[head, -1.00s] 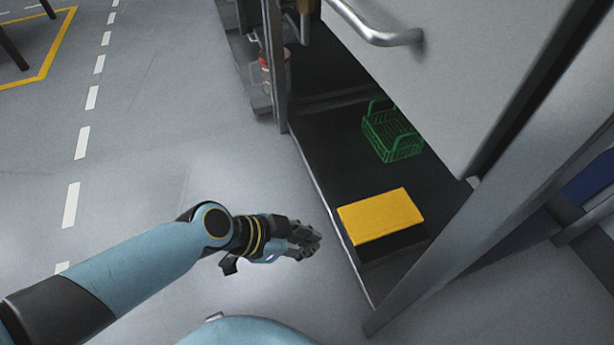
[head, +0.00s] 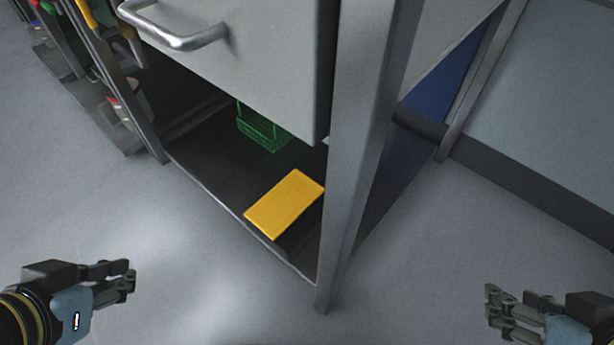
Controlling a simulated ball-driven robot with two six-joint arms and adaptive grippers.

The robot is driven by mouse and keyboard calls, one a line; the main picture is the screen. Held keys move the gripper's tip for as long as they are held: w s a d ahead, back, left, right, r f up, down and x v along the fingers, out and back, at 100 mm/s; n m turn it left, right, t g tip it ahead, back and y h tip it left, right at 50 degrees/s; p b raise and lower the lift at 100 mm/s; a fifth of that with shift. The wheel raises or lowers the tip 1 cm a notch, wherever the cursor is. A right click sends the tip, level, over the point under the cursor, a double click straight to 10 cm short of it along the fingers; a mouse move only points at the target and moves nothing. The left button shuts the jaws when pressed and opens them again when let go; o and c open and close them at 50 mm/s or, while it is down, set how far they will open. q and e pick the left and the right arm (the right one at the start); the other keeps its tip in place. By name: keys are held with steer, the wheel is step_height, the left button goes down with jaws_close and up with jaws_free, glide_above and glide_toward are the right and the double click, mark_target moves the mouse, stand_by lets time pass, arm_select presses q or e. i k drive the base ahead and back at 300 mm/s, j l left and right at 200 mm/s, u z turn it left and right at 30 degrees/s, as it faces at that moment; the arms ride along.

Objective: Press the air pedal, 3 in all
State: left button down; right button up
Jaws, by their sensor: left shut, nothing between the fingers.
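The air pedal, a yellow plate on a dark base (head: 284,204), sits on the low dark shelf floor under a grey cabinet, in the middle of the head view. My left gripper (head: 132,278) is at the lower left over the grey floor, shut and empty, well apart from the pedal. My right gripper (head: 492,302) is at the lower right, also apart from the pedal and beyond the cabinet post. Its fingers are seen from the side, and I cannot tell how far apart they are.
A green wire basket (head: 263,133) stands behind the pedal. A grey post (head: 352,160) rises just right of the pedal. A drawer front with a metal handle (head: 178,34) overhangs the shelf. Tools hang at the upper left. The floor in front is clear.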

mark_target(279, 209)
steer(key=i+j+z, duration=0.1)
steer(key=j+z, duration=0.65)
steer(key=z, duration=0.15)
steer(key=j+z, duration=0.5)
steer(key=k+j+z, duration=0.1)
steer(key=j+z, duration=0.15)
steer(key=z, duration=0.2)
steer(key=k+j+z, duration=0.15)
steer(key=j+z, duration=0.3)
steer(key=l, duration=0.1)
